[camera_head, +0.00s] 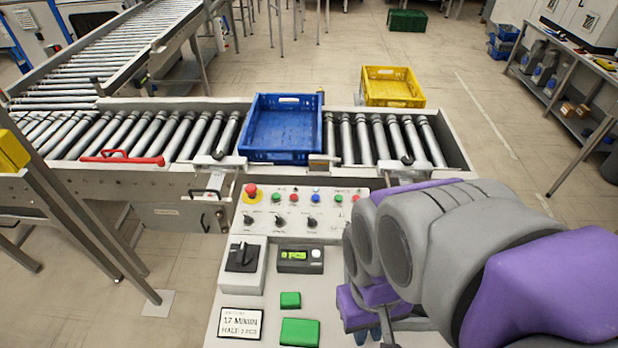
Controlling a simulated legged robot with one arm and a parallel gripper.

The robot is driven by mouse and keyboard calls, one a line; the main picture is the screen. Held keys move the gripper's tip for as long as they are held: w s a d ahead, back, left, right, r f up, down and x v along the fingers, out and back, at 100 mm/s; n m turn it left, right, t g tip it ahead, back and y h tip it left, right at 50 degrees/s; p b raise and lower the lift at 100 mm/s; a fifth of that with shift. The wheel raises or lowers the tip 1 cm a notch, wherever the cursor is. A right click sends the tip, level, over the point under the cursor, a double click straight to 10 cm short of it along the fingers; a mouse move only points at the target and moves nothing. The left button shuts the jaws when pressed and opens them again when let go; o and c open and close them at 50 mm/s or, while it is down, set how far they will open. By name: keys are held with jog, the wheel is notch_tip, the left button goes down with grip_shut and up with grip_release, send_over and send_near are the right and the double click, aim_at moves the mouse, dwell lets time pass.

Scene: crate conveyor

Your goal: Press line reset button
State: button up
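The control panel (222,318) stands in front of me, below the conveyor. Its top row has a red mushroom button on a yellow base (251,191) at the left, then small green, red, blue (315,196), green and red buttons. Their labels are too small to read, so I cannot tell which one is the line reset button. Black knobs sit below this row. My gripper (368,336) points down over the lower right of the panel, below and right of the buttons. Only its blue-grey tips show at the bottom edge, and its opening is unclear.
A blue crate (284,146) sits on the roller conveyor (170,136) behind the panel. A yellow crate (392,86) is beyond it.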

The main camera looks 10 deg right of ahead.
grip_shut()
dwell(0.7)
